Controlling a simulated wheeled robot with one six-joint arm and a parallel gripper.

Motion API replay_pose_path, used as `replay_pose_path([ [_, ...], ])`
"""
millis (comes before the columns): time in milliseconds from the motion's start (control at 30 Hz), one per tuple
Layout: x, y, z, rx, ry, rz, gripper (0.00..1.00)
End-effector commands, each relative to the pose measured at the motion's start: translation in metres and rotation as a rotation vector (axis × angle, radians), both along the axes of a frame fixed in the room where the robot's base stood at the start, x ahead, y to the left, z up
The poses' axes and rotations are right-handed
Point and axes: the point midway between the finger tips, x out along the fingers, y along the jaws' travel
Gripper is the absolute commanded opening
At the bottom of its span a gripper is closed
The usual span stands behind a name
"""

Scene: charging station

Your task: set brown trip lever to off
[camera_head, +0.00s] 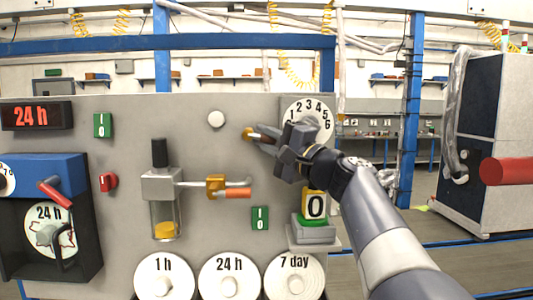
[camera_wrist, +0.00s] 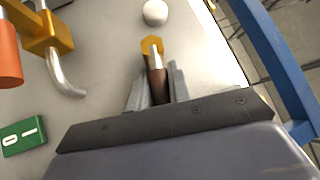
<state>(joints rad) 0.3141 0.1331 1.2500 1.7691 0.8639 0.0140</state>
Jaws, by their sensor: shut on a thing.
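The brown trip lever (camera_wrist: 157,82) has a yellow hexagonal base (camera_wrist: 151,47) on the grey panel, and its brown handle runs down between my gripper's fingers in the wrist view. In the head view the lever's yellow base (camera_head: 247,134) shows just left of the fingertips, with part of the brown handle visible. My gripper (camera_head: 262,145) is shut on the brown handle; its fingers also flank it in the wrist view (camera_wrist: 157,95). The handle's lower end is hidden by the gripper body. No off marking for this lever can be made out.
A white round knob (camera_head: 216,118) sits left of the lever. A numbered dial (camera_head: 309,112) is partly behind my gripper. Below are an orange-handled valve (camera_head: 235,193), a green switch (camera_head: 260,218) and a yellow-black 0 block (camera_head: 315,205). A blue post (camera_head: 413,110) stands to the right.

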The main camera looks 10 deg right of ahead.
Motion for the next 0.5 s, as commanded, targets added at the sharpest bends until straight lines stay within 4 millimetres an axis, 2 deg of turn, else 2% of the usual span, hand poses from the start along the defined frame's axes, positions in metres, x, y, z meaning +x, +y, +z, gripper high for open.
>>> replay_pose_path([
  [33,-0.0001,0.0010,-0.0121,0.030,-0.008,0.001,0.00],
  [500,0.0008,0.0052,-0.0206,0.315,-0.063,0.003,0.00],
])
